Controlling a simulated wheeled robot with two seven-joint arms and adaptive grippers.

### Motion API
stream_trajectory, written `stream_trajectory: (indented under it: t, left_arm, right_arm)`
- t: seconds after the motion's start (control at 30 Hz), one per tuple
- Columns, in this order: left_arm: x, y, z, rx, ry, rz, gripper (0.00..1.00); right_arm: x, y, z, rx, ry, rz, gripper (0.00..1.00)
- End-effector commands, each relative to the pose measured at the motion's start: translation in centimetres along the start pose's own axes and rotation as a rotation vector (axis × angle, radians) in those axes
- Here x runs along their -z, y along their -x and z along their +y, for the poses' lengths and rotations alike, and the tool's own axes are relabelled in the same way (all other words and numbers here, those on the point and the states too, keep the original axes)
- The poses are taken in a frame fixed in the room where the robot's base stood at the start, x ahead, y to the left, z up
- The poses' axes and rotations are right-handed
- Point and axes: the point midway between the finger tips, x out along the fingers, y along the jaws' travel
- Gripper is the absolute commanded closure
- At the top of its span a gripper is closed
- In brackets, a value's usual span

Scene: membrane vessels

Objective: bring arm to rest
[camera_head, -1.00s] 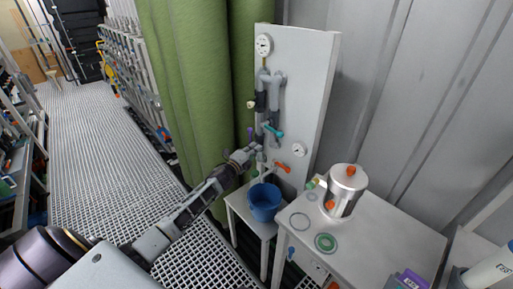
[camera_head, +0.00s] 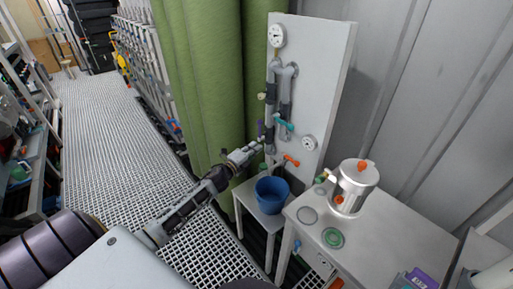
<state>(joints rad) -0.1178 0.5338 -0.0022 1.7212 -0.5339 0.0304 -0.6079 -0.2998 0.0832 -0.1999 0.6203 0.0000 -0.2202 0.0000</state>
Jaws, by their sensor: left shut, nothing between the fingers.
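My left arm reaches in from the lower left. My left gripper (camera_head: 259,143) is shut and empty, with its tip close to the grey pipework (camera_head: 272,125) on the white panel (camera_head: 325,70). I cannot tell whether it touches the pipe. My right gripper is not in view.
A blue bucket (camera_head: 271,196) stands on a small white stand below the panel. A steel vessel (camera_head: 354,187) and a green ring (camera_head: 333,238) are on the white table (camera_head: 395,235) at right. A green curtain (camera_head: 205,70) hangs behind my arm. Open grating floor (camera_head: 110,150) lies left.

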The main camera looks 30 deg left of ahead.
Motion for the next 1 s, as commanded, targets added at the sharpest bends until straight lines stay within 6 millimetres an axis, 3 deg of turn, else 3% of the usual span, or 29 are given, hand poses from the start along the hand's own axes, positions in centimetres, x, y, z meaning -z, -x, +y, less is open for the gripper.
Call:
stream_trajectory:
  t: [0.7,1.0]
  left_arm:
    - [0.02,0.17,0.03,-0.001,0.005,0.000,1.00]
    - [-0.27,0.17,0.23,-0.009,0.115,-0.013,1.00]
  right_arm:
    - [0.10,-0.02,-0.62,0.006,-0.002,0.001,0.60]
    - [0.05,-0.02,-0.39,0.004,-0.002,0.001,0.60]
